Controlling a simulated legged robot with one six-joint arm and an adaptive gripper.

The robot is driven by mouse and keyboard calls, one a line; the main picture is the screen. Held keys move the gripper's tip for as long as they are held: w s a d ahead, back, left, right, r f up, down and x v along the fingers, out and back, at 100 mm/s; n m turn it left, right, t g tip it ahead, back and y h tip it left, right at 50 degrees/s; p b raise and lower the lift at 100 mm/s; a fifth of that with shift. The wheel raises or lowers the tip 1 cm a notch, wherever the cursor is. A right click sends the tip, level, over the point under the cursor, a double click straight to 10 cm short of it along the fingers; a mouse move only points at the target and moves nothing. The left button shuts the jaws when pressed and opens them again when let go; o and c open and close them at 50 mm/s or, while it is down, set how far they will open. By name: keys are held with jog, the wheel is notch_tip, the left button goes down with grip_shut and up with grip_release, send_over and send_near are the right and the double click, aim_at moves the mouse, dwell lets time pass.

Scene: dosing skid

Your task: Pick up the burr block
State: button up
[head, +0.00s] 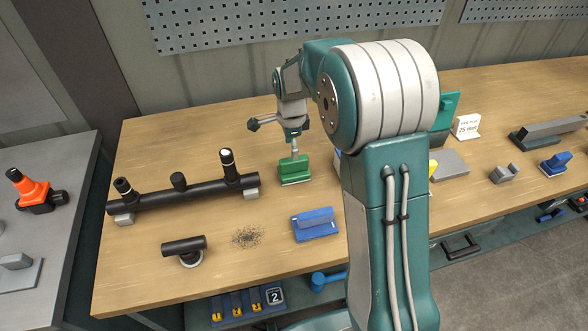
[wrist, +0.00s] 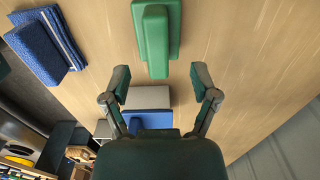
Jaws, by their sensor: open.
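My gripper (head: 276,140) is open above the table, over the green block, with both fingers spread in the wrist view (wrist: 161,79). Nothing is held between the fingers. The green block (head: 295,171) has a flat base with a raised grip bar. In the wrist view the green block (wrist: 157,40) lies just past the fingertips, at the upper middle. A blue block (head: 315,223) of similar shape sits nearer the front edge; it shows textured in the wrist view (wrist: 40,52). The frames do not show which of them is called the burr block.
A black pipe (head: 190,193) with upright stubs lies on supports to the left. A short black fitting (head: 184,245) and dark specks (head: 247,237) lie in front. My arm hides part of the table. A grey-and-blue block (wrist: 148,97) shows below the fingers. A sign (head: 467,126) stands right.

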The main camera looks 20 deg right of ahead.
aim_at(293, 164)
jog(key=f, duration=0.7)
jog(key=shift+s+d, duration=0.15)
jog(key=shift+d, duration=0.1)
jog(key=shift+r, duration=0.1)
grip_shut()
